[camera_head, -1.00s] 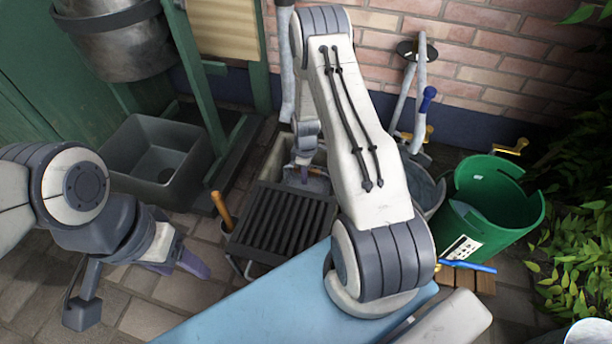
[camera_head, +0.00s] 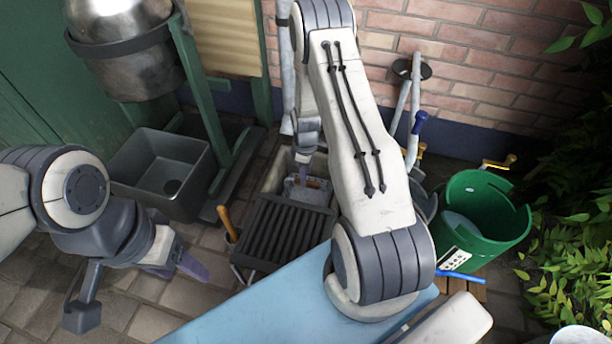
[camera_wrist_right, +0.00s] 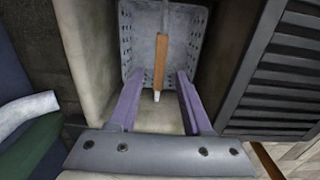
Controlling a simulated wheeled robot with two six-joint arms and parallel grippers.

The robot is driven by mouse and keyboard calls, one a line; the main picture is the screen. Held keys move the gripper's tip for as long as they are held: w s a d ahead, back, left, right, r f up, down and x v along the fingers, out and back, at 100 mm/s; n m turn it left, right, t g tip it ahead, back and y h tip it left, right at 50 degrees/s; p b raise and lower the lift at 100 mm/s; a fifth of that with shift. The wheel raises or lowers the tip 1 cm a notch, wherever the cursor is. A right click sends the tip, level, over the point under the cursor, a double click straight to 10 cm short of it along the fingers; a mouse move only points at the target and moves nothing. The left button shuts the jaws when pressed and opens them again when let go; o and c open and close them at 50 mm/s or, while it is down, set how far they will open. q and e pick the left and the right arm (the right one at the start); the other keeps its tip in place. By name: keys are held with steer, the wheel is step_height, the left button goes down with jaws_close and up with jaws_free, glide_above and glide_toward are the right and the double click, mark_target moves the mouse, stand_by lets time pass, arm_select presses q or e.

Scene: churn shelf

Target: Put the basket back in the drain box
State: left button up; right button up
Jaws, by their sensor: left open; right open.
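The grey perforated basket (camera_wrist_right: 195,42) is inside the pale drain box (camera_wrist_right: 92,45) in the right wrist view, with its wooden handle bar (camera_wrist_right: 161,58) pointing between my fingers. I cannot tell whether it rests on the floor of the box. My right gripper (camera_wrist_right: 158,98) is open, its purple fingers on either side of the bar's near end, apart from it. In the head view the basket (camera_head: 312,190) shows partly in the drain box (camera_head: 272,176), below my right gripper (camera_head: 303,172). My left gripper (camera_head: 178,268) is open and empty, left of the box, over the paving.
A dark slatted grate (camera_head: 285,234) lies at the near side of the drain box. A grey sink (camera_head: 160,172) stands to the left, a green barrel (camera_head: 485,220) to the right. A light blue surface (camera_head: 300,300) fills the front. A brick wall is behind.

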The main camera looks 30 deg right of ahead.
step_height(320, 180, up, 4)
steer(key=shift+r+p, duration=0.15)
steer(key=shift+p, duration=0.75)
steer(key=shift+w+a+r, duration=0.1)
steer(key=shift+a+r, duration=0.1)
steer(key=shift+r, duration=0.05)
steer(key=s+a+r, duration=0.2)
steer(key=a+r, duration=0.7)
steer(key=s+a+r, duration=0.2)
steer(key=a+r, duration=0.7)
steer(key=a, duration=0.1)
arm_select(q)
step_height(320, 180, up, 3)
steer(key=shift+f, duration=0.1)
arm_select(e)
steer(key=s+a+r, duration=0.2)
steer(key=s+r, duration=0.1)
steer(key=s, duration=0.4)
steer(key=s+a+r, duration=0.3)
steer(key=s+r, duration=0.1)
steer(key=s, duration=0.3)
steer(key=s+a+r+m+y, duration=0.1)
steer(key=s+a+r, duration=0.1)
steer(key=s+r, duration=0.2)
steer(key=s, duration=0.3)
steer(key=shift+a, duration=0.4)
steer(key=shift+w, duration=0.1)
